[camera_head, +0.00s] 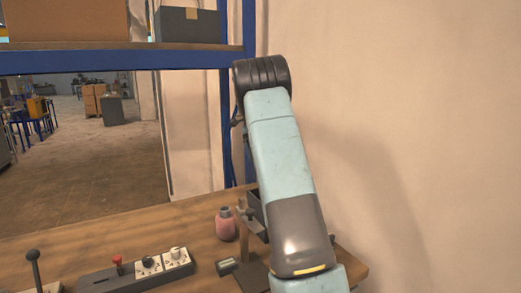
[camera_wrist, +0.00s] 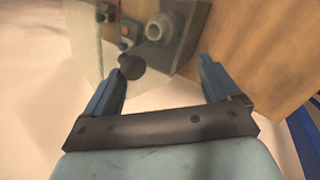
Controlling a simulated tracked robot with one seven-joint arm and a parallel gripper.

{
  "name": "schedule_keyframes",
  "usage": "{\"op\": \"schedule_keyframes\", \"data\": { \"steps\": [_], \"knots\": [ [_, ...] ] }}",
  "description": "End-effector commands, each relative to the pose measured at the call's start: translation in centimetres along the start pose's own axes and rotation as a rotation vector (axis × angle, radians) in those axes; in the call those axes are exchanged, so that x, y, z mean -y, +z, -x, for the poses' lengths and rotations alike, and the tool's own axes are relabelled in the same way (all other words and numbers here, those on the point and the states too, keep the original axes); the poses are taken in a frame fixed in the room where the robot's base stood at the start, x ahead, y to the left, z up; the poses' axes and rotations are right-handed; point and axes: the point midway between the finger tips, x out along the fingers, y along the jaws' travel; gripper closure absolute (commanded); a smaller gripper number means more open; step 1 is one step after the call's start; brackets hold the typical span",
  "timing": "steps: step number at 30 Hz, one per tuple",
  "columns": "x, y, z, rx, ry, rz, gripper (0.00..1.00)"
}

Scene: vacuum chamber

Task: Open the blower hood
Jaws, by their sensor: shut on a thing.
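My gripper (camera_wrist: 165,75) shows in the wrist view with its two blue fingers set wide apart. It is shut on what seems to be the blower hood, a clear pane (camera_wrist: 88,45) at the upper left whose outline is faint. The exact contact is hard to see. A dark round knob (camera_wrist: 131,67) shows close to the left fingertip. Beyond the fingers is a grey fixture (camera_wrist: 180,35) with a round fitting (camera_wrist: 159,27). In the head view my arm hides the gripper, and I cannot make out the hood there.
A wooden bench (camera_head: 150,232) carries a pink bottle (camera_head: 225,224), a control strip (camera_head: 140,272) with a red knob, and a black lever (camera_head: 34,268) at left. A blue-edged shelf (camera_head: 120,58) spans above. A pale wall (camera_head: 420,120) stands close on the right.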

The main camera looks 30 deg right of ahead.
Motion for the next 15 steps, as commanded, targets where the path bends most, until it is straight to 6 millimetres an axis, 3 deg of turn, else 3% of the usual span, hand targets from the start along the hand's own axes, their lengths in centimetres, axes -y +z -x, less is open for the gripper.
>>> {"op": "schedule_keyframes", "data": {
  "steps": [11, 15],
  "knots": [
    [0.45, -0.26, -0.48, 0.001, 0.0, 0.002, 0.37],
    [0.47, -0.3, 0.25, 0.0, -0.001, 0.002, 0.43]
  ]
}}
